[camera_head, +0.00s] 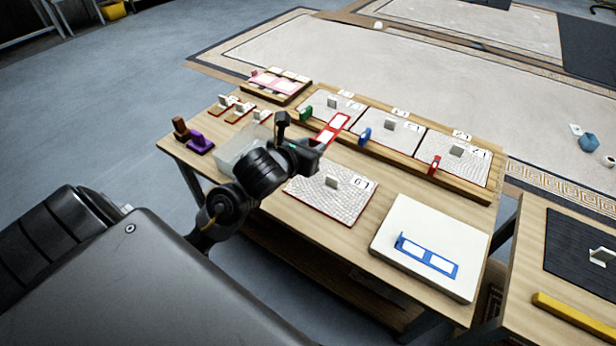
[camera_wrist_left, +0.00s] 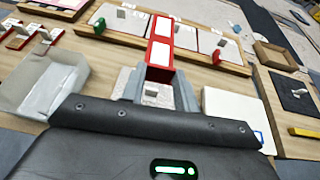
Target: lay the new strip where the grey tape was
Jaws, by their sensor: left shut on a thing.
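My left gripper (camera_head: 318,146) is shut on a red strip with white windows (camera_head: 334,127). In the left wrist view the red strip (camera_wrist_left: 160,52) points away from the fingers, over the tan rack (camera_wrist_left: 105,36). In the head view its far end shows in front of the rack's left panel, beside a green clip (camera_head: 305,114). Whether it touches the rack cannot be told. A blue strip with white windows (camera_head: 427,258) lies on a white board (camera_head: 412,219) at the front right. No grey tape can be made out. My right gripper is out of view.
The rack (camera_head: 398,158) holds three pale mosaic panels, with blue (camera_head: 364,136) and red (camera_head: 434,165) clips at its front edge. A loose mosaic panel (camera_head: 318,205) lies before it. A clear tray (camera_head: 229,150) and stamps (camera_head: 199,143) stand left. A second table (camera_head: 535,262) is at right.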

